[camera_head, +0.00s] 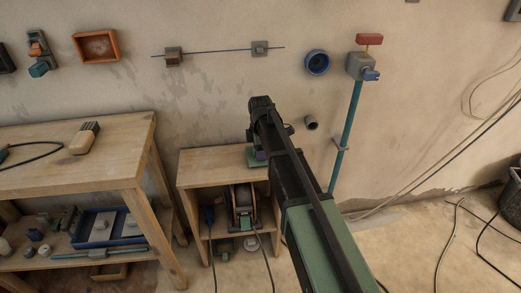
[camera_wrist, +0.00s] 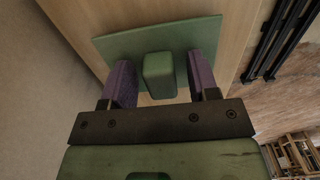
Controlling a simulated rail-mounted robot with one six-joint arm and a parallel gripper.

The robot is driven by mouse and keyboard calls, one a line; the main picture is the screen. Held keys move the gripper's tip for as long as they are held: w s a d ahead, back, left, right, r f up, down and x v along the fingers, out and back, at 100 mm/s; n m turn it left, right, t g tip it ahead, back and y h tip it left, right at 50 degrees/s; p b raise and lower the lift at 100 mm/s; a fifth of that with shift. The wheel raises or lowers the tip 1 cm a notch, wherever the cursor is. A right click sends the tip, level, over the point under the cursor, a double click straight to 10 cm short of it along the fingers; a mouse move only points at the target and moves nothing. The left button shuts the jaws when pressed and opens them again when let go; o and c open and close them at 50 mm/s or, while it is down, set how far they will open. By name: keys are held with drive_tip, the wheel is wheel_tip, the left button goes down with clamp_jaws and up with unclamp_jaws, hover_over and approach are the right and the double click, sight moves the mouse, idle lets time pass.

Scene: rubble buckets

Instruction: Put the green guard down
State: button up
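The green guard is a flat green plate (camera_wrist: 128,45) with a raised rounded block (camera_wrist: 158,74) in its middle. In the wrist view it appears to lie flat on a pale wooden surface. My gripper (camera_wrist: 161,84) is over it, one purple finger on each side of the block, with a visible gap on both sides. The gripper is open. In the head view my gripper (camera_head: 260,155) is at the top of the small wooden cabinet (camera_head: 205,160). A bit of green (camera_head: 250,156) shows there, mostly hidden by my arm.
A wooden workbench (camera_head: 110,150) stands left of the cabinet, with a beige-topped brush-like object (camera_head: 84,139) on it. A cable reel (camera_head: 242,200) is inside the cabinet. A teal pipe (camera_head: 347,135) runs down the wall to the right. A dark bucket (camera_head: 511,205) stands far right.

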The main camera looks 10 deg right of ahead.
drive_tip(key=shift+r, duration=0.1)
wheel_tip(320, 180, up, 12)
drive_tip(key=p, duration=1.3)
drive_tip(key=s+m, duration=1.7)
drive_tip(key=s, duration=0.7)
drive_tip(key=shift+s+a+b, duration=0.35)
drive_tip(key=shift+s+a, duration=0.05)
